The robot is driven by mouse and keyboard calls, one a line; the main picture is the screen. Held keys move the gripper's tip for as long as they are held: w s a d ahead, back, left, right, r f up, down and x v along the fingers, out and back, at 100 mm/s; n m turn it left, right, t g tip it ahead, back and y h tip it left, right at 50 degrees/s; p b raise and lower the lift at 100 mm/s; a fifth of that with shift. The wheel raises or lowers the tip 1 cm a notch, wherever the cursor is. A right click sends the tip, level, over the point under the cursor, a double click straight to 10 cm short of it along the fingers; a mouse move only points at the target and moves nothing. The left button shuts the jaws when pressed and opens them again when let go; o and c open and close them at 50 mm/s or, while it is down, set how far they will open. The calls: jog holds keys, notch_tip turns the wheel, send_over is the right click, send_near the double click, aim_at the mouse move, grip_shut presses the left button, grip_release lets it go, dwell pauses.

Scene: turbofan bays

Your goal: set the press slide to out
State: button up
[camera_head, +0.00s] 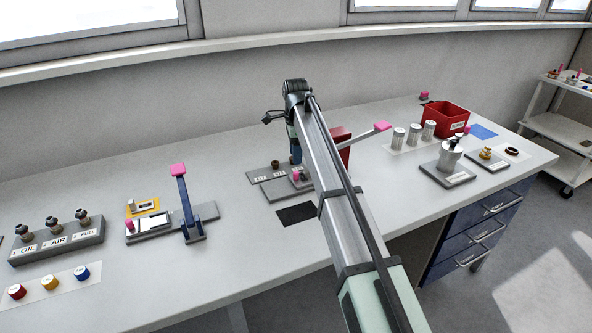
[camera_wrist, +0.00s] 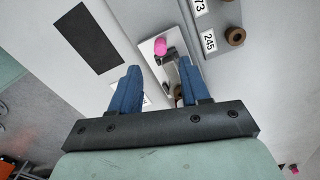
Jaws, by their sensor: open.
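The slide with a pink knob (camera_wrist: 160,46) on a pale metal plate (camera_wrist: 188,76) lies below my gripper (camera_wrist: 159,66). My gripper is open; its two blue fingers are apart, and the knob shows just beyond the gap between their tips. I see no contact, and the height above the knob is hard to tell. In the head view the pink knob (camera_head: 297,175) shows on the middle station, left of my arm. A red press body (camera_head: 341,148) with a pink-tipped lever (camera_head: 381,127) stands behind my arm, which partly hides it. The slide's exact position is unclear.
A label plate (camera_wrist: 209,48) with brown rings lies beside the slide. A black mat (camera_wrist: 86,38) lies on the other side. At left stands another station with an upright blue lever (camera_head: 187,208) and a pink knob. Metal cylinders and a red bin (camera_head: 445,117) stand at right.

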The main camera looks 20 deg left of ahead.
aim_at(296, 172)
jog(key=shift+f, duration=3.5)
jog(key=shift+c, duration=0.2)
grip_shut()
